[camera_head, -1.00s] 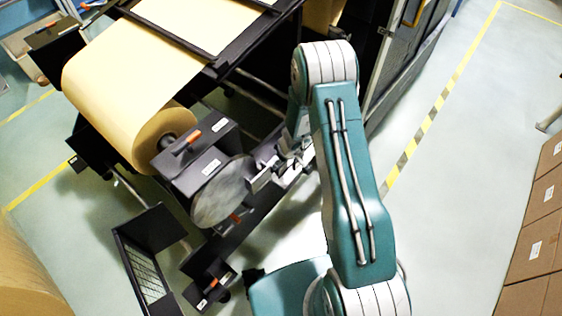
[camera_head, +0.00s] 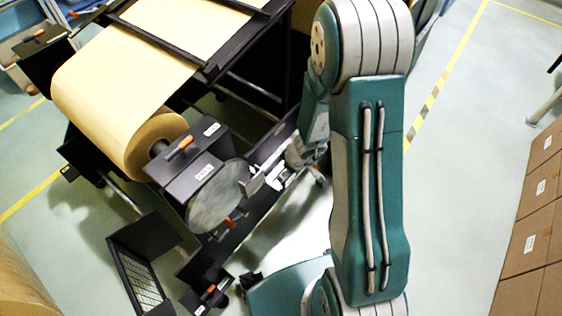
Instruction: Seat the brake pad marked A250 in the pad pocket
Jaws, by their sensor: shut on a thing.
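My gripper (camera_head: 264,180) is shut on a small flat grey piece that appears to be the brake pad (camera_head: 251,185), at the right edge of a round grey disc (camera_head: 214,199). The pad's marking is too small to read. I cannot tell whether the pad touches the disc or only overlaps it in this view. The disc stands against the front of a dark box-shaped housing (camera_head: 187,168) with a white label and an orange handle. The pad pocket cannot be clearly made out; the gripper and disc partly cover that area.
A large kraft roll (camera_head: 100,90) sits in the dark machine frame behind the housing. A dark open bin (camera_head: 148,245) and a small orange-handled part (camera_head: 209,289) are at the lower left. Cartons (camera_head: 532,220) line the right edge. The floor between is clear.

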